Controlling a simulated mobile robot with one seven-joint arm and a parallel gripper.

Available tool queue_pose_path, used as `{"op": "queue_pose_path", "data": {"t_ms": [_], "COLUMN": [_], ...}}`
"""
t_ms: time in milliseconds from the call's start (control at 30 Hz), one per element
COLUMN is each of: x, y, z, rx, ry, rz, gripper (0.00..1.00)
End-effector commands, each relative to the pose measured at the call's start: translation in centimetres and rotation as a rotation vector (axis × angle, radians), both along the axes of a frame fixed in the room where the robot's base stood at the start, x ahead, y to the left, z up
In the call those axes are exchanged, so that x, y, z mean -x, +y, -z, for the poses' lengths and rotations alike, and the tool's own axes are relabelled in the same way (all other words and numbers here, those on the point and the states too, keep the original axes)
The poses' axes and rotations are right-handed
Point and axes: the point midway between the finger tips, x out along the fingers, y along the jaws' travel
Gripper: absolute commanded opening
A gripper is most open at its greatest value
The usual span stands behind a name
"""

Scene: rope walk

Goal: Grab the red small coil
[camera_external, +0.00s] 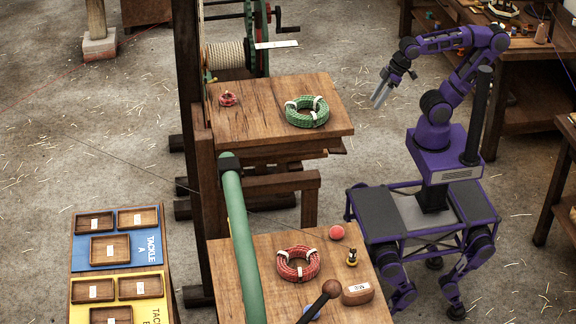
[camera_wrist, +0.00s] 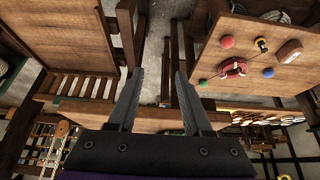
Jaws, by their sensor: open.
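The small red coil (camera_external: 228,99) lies at the left of the upper wooden table (camera_external: 250,125) in the external view. A larger green coil (camera_external: 291,117) with white bindings lies to its right. A larger red coil (camera_external: 298,277) with white bindings lies on the lower table (camera_external: 230,275). A red coil (camera_wrist: 232,69) also shows on a tabletop at the right of the wrist view. My gripper (camera_external: 379,98) is right of the upper table, apart from all the coils. In the wrist view my gripper (camera_wrist: 159,73) is open with nothing between its fingers.
A red ball (camera_external: 336,232), a small brass-coloured piece (camera_external: 351,258), a wooden block (camera_external: 358,293) and a mallet (camera_external: 330,288) are on the lower table. A green pole (camera_external: 240,235) slants past both tables. Labelled trays (camera_external: 110,250) stand at lower left.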

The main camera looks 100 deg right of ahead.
Motion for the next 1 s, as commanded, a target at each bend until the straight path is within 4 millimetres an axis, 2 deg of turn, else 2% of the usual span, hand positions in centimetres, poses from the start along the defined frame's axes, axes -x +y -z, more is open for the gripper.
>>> {"op": "queue_pose_path", "data": {"t_ms": [200,300,333,567,667,767,867,1000], "x": [0.0,0.0,0.0,0.0,-0.6,-2.7,-6.4,-12.7], "y": [0.0,0.0,0.0,0.0,0.2,0.5,0.5,-0.9], "z": [0.0,0.0,0.0,0.0,-0.6,-2.6,-6.3,-12.3], "rx": [0.000,0.000,0.000,0.000,-0.016,-0.070,-0.155,-0.268], "ry": [0.000,0.000,0.000,0.000,-0.018,-0.080,-0.190,-0.369], "rz": [0.000,0.000,0.000,0.000,-0.011,-0.040,-0.076,-0.096], "gripper": [0.52,0.70,0.71,0.71,0.71,0.71,0.71,0.71]}}
